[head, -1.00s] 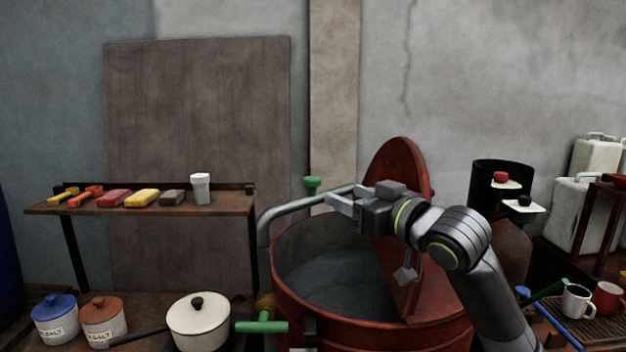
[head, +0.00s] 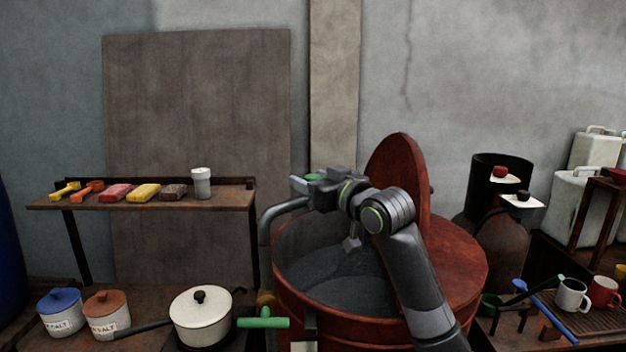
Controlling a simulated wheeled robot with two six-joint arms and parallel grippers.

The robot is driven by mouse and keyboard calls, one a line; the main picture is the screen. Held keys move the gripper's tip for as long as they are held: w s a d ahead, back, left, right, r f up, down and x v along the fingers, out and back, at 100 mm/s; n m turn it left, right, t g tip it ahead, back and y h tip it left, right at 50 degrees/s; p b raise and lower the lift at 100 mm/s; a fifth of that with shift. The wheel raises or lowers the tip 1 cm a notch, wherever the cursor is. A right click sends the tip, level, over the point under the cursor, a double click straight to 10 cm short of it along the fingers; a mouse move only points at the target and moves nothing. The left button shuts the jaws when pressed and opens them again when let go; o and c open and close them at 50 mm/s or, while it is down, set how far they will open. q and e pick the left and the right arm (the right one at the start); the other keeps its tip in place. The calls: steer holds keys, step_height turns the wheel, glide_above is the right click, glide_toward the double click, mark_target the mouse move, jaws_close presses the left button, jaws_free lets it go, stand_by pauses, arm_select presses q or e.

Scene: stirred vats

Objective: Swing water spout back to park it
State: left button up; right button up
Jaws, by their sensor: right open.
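The grey water spout (head: 284,211) is a bent pipe at the back left of the red vat (head: 300,306). Its left part bends downward by the vat's left rim. Its right part passes behind my right gripper (head: 297,184). That gripper is open at the pipe's upper right, by a green knob (head: 314,177) that it partly covers. I cannot tell whether the fingers touch the pipe or the knob. My right arm reaches over the vat from the lower right. My left gripper is not in view.
The vat holds dark liquid (head: 330,275), and its red lid (head: 398,160) stands raised behind my arm. A green T-handle (head: 263,322) sticks out at the vat's front left. A shelf (head: 140,203) with small blocks is left; mugs (head: 572,295) stand right.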

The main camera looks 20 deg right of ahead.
jaws_close()
